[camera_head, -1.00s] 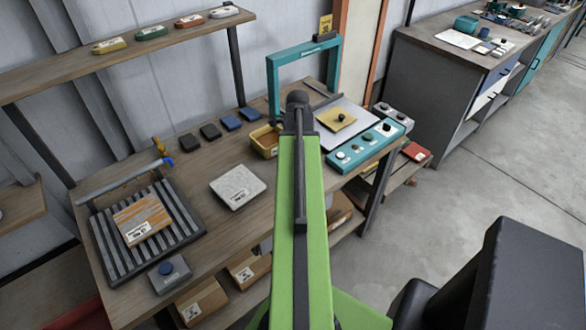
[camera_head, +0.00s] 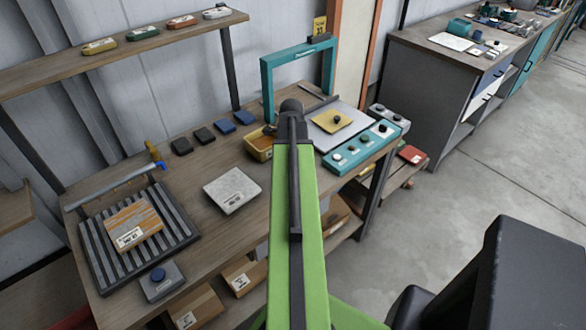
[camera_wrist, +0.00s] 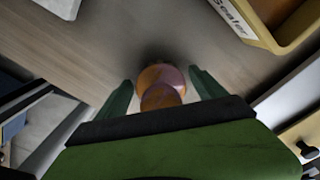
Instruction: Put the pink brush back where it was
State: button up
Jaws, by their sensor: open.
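My gripper (camera_wrist: 161,88) shows in the wrist view with its two dark green fingers apart. Between them is a rounded pinkish-brown knob with a narrower neck (camera_wrist: 160,88), standing over the tabletop. It may be the handle of the pink brush, but no bristles show. Whether a finger touches it I cannot tell. In the head view my green arm reaches over the workbench (camera_head: 200,160) and hides the gripper and this knob. No pink brush is plain in the head view.
A yellow bin (camera_head: 260,146) sits just left of my arm's end, a teal frame (camera_head: 268,85) behind, a teal control box (camera_head: 362,150) to the right. A grey-white slab (camera_head: 231,190) and a ribbed rack (camera_head: 95,250) lie left. Dark and blue pads line the back.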

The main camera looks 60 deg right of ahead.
notch_tip(320, 180, up, 12)
jog(key=p, duration=1.2)
jog(key=shift+r, duration=0.25)
jog(key=shift+f, duration=0.15)
jog(key=shift+w+a, duration=0.2)
jog(key=w+a+n, duration=0.7)
jog(key=w+a, duration=0.1)
jog(key=a, duration=0.3)
jog(key=w+a+n, duration=0.7)
jog(key=w+a, duration=0.1)
jog(key=a, duration=0.2)
jog(key=w+a+n, duration=0.1)
jog(key=a+n, duration=0.4)
jog(key=a, duration=0.4)
jog(key=w+a+n, duration=0.2)
jog(key=a+n, duration=0.3)
jog(key=a, duration=0.5)
jog(key=w+a+n, duration=0.1)
jog(key=a+n, duration=0.4)
jog(key=a, duration=0.4)
jog(key=shift+w+a+n, duration=0.15)
jog(key=shift+w+n, duration=0.15)
